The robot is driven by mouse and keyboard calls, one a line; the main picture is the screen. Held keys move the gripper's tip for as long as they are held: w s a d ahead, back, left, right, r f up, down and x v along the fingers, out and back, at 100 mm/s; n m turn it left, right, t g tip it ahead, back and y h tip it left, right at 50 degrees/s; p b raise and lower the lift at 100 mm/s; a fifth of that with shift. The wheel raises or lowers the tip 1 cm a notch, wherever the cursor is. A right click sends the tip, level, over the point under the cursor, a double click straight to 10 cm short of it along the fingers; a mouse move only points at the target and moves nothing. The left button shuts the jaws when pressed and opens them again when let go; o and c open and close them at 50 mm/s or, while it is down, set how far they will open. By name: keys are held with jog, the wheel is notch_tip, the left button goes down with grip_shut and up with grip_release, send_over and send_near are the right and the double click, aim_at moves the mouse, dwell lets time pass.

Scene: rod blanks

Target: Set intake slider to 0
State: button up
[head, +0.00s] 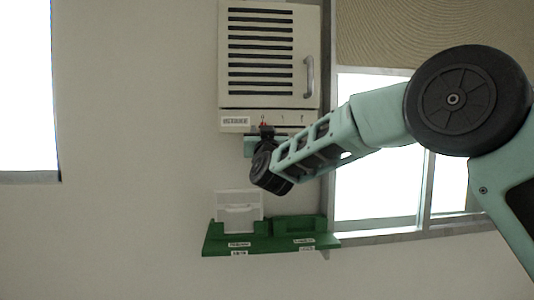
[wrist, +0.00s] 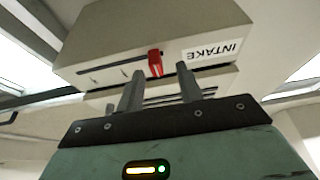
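The intake unit (head: 313,60) is a pale wall box with dark slats. Its lower panel carries an INTAKE label (head: 235,121), upside down in the wrist view (wrist: 212,51). The red slider knob (wrist: 155,63) sits beside the label, at the label end of the panel's markings; a little red knob also shows in the head view (head: 264,124). Marks along the panel are too small to read. My gripper (wrist: 160,82) is open, its two fingers apart. In the wrist view the knob appears between and just beyond the fingertips; contact cannot be told. In the head view my gripper (head: 265,132) is just below the panel.
A green shelf (head: 272,243) with labels is on the wall below, holding a clear-white container (head: 239,211). A vertical handle (head: 309,77) is on the box's right side. A bright window (head: 375,190) is at right, behind my arm.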

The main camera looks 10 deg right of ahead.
jog(key=b+v, duration=0.6)
jog(key=v, duration=0.9)
jog(key=shift+s+f+b, duration=0.2)
jog(key=shift+s+b, duration=0.1)
jog(key=shift+b, duration=0.1)
jog(key=s+a+f+n+g+y, duration=0.35)
jog(key=s+f+g, duration=0.4)
jog(key=f, duration=0.35)
jog(key=s+a+f+n+g+y, duration=0.35)
jog(key=s+f+g, duration=0.45)
jog(key=f, duration=0.4)
jog(key=s+d+f+g+h, duration=0.2)
jog(key=s+d+f, duration=0.1)
jog(key=s, duration=0.4)
jog(key=s+d+f+g+h, duration=0.2)
jog(key=s+d+f, duration=0.2)
jog(key=s, duration=0.3)
jog(key=s+d+f+g+h, duration=0.2)
jog(key=s+d+f+g, duration=0.1)
jog(key=s+d, duration=0.3)
jog(key=shift+s+f+n, duration=0.35)
jog(key=shift+s+n, duration=0.05)
jog(key=shift+s, duration=0.4)
